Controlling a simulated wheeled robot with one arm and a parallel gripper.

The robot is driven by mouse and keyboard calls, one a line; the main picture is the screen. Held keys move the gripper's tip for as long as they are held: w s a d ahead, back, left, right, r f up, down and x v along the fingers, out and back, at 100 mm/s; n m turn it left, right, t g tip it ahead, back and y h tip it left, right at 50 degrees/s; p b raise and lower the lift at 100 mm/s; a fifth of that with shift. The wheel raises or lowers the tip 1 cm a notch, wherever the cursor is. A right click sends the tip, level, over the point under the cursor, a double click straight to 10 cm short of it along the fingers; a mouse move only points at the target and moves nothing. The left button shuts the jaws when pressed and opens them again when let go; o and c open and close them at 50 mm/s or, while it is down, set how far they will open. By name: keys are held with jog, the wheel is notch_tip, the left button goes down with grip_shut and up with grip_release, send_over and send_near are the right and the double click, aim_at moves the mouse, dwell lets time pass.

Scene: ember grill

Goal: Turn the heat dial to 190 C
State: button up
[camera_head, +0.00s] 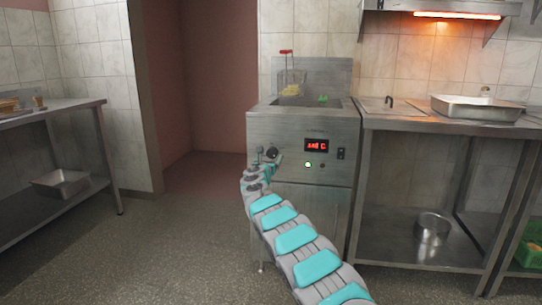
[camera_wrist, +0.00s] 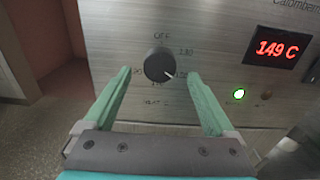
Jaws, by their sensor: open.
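The heat dial (camera_wrist: 159,64) is a round black knob with a white pointer line, on the brushed steel front of the fryer. Its pointer aims right and slightly down in the wrist view. The dial also shows in the head view (camera_head: 272,153). The red display (camera_wrist: 276,48) reads 149 C. The display is also in the head view (camera_head: 316,145), too small to read surely. My gripper (camera_wrist: 158,75) is open, its two green fingers on either side of the dial's lower part. I cannot tell whether they touch it. Some scale marks around the dial are hidden or blurred.
A lit green lamp (camera_wrist: 239,94) is right of the dial. A black switch (camera_head: 341,153) sits right of the display. A fry basket (camera_head: 291,82) hangs above the fryer (camera_head: 262,124). Steel tables stand on both sides; the floor at left is clear.

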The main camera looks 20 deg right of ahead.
aim_at(272, 153)
jog(key=shift+w+d+p, duration=0.2)
jog(key=shift+w+p, duration=0.1)
jog(key=shift+w, duration=0.35)
jog(key=shift+w+d, duration=0.45)
jog(key=shift+d, duration=0.05)
jog(key=shift+c, duration=0.3)
jog(key=c, duration=1.3)
jog(key=shift+f, duration=0.1)
